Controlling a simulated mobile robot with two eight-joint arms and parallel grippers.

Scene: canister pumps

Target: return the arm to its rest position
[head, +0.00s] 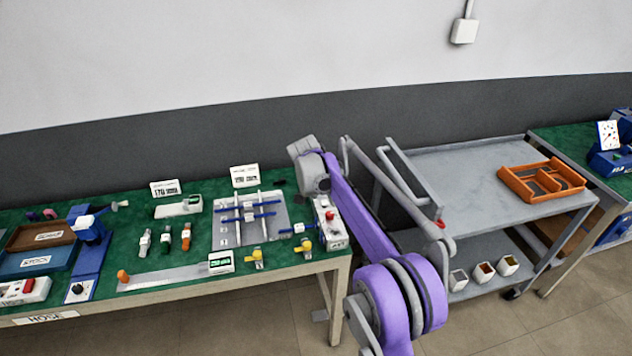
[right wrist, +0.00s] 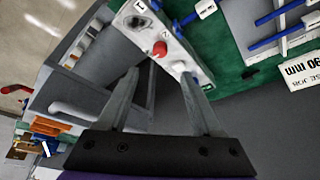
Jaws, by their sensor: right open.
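My right arm (head: 360,215), purple and grey, reaches up from the bottom of the head view and bends over the right end of the green bench. My right gripper (right wrist: 158,75) shows in the right wrist view with two grey fingers spread apart and nothing between them. It hangs near a white box with a red knob (right wrist: 160,47) at the bench corner; I cannot tell the exact gap. In the head view the fingertips are hidden or too small to make out. My left gripper is in neither view.
The white box (head: 329,225) stands beside a grey plate with blue bars (head: 228,232). A grey cart (head: 450,175) with an orange tray (head: 541,182) stands right of my arm. Several small pots sit on its lower shelf. A wall rises close behind the bench.

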